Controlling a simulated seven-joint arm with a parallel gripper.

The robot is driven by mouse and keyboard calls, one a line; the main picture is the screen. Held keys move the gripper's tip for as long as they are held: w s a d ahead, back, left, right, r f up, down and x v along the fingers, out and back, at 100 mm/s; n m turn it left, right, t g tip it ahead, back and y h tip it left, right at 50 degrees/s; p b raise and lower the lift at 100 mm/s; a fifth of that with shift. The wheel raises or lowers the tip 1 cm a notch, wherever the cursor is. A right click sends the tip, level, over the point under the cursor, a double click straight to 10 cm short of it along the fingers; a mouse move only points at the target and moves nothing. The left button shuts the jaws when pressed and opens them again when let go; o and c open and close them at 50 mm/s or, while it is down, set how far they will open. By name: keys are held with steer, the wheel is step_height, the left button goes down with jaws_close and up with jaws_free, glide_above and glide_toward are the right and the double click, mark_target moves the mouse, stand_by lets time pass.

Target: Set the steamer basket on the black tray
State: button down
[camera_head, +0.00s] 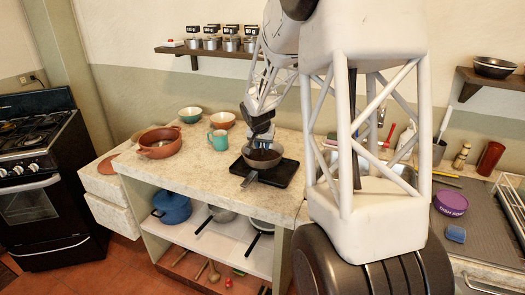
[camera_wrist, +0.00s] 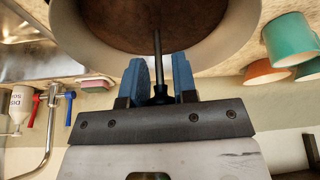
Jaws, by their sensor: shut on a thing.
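A flat black tray (camera_head: 284,177) lies on the stone counter. A round grey metal pan-like vessel (camera_head: 258,167) with a short handle toward the front left appears over it; contact with the tray cannot be told. My gripper (camera_head: 262,138) reaches down from above to this vessel. In the wrist view, my gripper (camera_wrist: 159,85) has its blue fingers shut on a thin dark upright post. The post rises from a round brown surface, which I take as the steamer basket (camera_wrist: 115,22), ringed by a pale wall. Whether basket and wall are one piece is unclear.
A teal mug (camera_head: 218,140), a terracotta pot (camera_head: 159,142) and two bowls stand left of the tray. A sink and grey drying mat (camera_head: 480,215) lie to the right, partly behind my arm. The shelf (camera_head: 205,52) above holds several jars.

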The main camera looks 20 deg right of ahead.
mark_target(262, 159)
steer(key=shift+f, duration=1.4)
steer(key=shift+f, duration=0.2)
steer(key=c, duration=0.9)
jaws_free()
steer(key=shift+r, duration=0.2)
steer(key=v, duration=1.2)
